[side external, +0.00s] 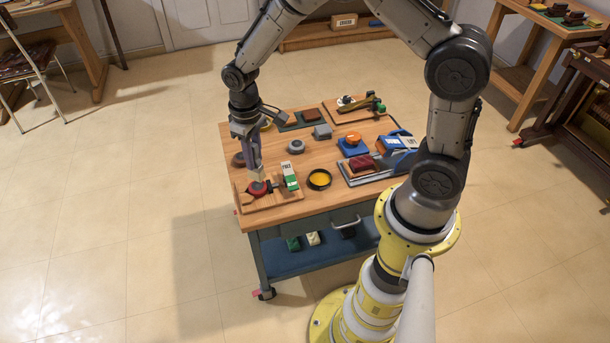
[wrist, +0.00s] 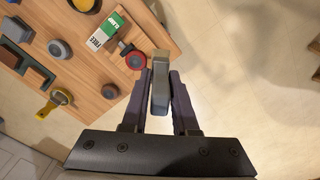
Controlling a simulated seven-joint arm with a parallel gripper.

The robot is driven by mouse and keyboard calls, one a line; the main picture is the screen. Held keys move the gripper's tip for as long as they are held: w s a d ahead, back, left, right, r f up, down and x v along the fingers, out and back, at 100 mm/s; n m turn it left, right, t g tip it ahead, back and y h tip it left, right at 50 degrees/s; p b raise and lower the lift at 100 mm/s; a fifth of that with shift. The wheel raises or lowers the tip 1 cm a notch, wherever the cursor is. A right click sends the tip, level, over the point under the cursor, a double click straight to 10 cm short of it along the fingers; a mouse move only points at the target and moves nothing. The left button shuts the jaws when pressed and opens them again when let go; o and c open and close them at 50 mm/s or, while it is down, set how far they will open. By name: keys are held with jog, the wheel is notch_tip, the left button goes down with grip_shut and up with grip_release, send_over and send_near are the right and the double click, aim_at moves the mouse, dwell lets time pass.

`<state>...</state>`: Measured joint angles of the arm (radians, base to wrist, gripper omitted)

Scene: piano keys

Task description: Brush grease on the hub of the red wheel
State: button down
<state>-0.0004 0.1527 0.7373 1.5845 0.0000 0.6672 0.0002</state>
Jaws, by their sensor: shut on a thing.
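My gripper (side external: 253,155) is shut on a brush (side external: 257,173) with a pale lower end, pointing down. In the wrist view, the brush (wrist: 160,88) sits between the two dark fingers (wrist: 161,75). The red wheel (side external: 259,189) lies on a wooden board at the front left of the table. The brush's lower end is just over the wheel; I cannot tell whether they touch. In the wrist view the red wheel (wrist: 132,59), with a dark hub, shows left of the brush tip. A round dish of yellow grease (side external: 319,179) stands right of the board.
A green and white box (side external: 290,176) stands beside the wheel. The wooden table (side external: 285,214) also holds a grey round piece (side external: 296,147), a blue block with an orange top (side external: 352,146) and a tray with a dark red block (side external: 362,163). Open floor lies left.

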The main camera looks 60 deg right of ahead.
dwell(0.6)
jog(key=shift+w+f+n, duration=0.1)
jog(key=shift+w+n, duration=0.25)
jog(key=shift+n, duration=0.25)
jog(key=s+d+f+m, duration=0.1)
jog(key=s+d+f, duration=0.4)
jog(key=d, duration=0.5)
jog(key=s+d+f, duration=0.4)
jog(key=s+d, duration=0.1)
jog(key=d, duration=0.4)
jog(key=shift+w+d+f, duration=0.1)
jog(key=shift+d+f, duration=0.05)
jog(key=shift+f, duration=1.4)
jog(key=shift+d+f, duration=0.1)
jog(key=shift+f, duration=1.4)
jog(key=shift+f, duration=0.5)
jog(key=shift+r, duration=0.1)
notch_tip(320, 180, up, 7)
jog(key=shift+a, duration=0.1)
